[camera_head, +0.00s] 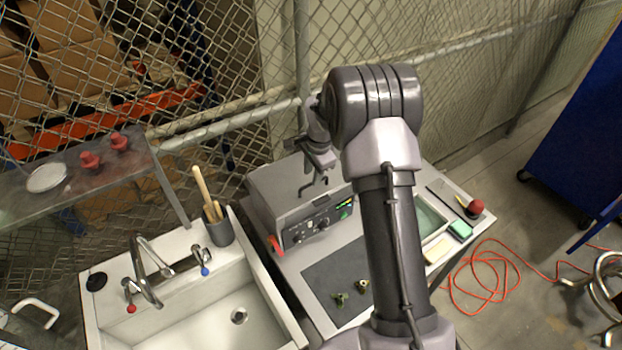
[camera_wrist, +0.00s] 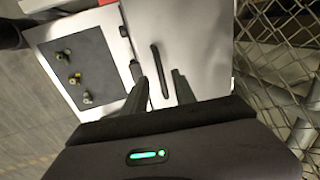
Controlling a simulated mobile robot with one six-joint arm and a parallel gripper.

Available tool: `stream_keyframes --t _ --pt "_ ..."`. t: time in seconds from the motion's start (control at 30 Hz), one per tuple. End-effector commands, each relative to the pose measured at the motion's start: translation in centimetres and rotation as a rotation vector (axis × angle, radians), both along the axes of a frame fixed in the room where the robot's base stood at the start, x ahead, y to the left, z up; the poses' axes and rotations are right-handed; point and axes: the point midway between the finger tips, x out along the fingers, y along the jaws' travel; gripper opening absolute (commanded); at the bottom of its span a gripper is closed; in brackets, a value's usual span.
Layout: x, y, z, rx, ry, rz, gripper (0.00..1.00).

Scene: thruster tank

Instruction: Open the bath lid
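The bath (camera_head: 320,222) is a grey box with a front panel of knobs and a lit green display, standing on the bench. Its flat grey lid (camera_head: 275,185) lies shut on top. The lid's dark bar handle (camera_head: 313,186) shows on the lid, and it also shows in the wrist view (camera_wrist: 156,62) across the pale lid (camera_wrist: 195,40). My gripper (camera_head: 322,160) is over the lid. In the wrist view its two dark fingers (camera_wrist: 160,77) are apart, with the handle seen between them. Whether they touch it cannot be told.
A dark mat (camera_head: 345,285) with small brass parts (camera_head: 340,299) lies before the bath. A sink (camera_head: 215,315) and a cup of brushes (camera_head: 217,230) are to the left. A green tray (camera_head: 430,218) and sponges (camera_head: 459,229) are at right. Wire fence (camera_head: 420,110) stands behind.

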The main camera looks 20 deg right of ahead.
Motion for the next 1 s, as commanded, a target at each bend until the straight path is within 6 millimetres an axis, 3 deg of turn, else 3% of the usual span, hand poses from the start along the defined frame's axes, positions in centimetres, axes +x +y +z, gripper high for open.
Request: stream_keyframes --t 0.2,0.53,0.7,1.0 --pt "0.6 0.1 -2.9 0.0 -0.001 0.001 0.32" --pt "0.7 0.2 -3.4 0.0 0.0 0.001 0.32" --pt "0.7 0.2 -3.4 0.0 0.0 0.001 0.0" --pt "0.7 0.1 -3.4 0.0 0.0 0.001 0.0"
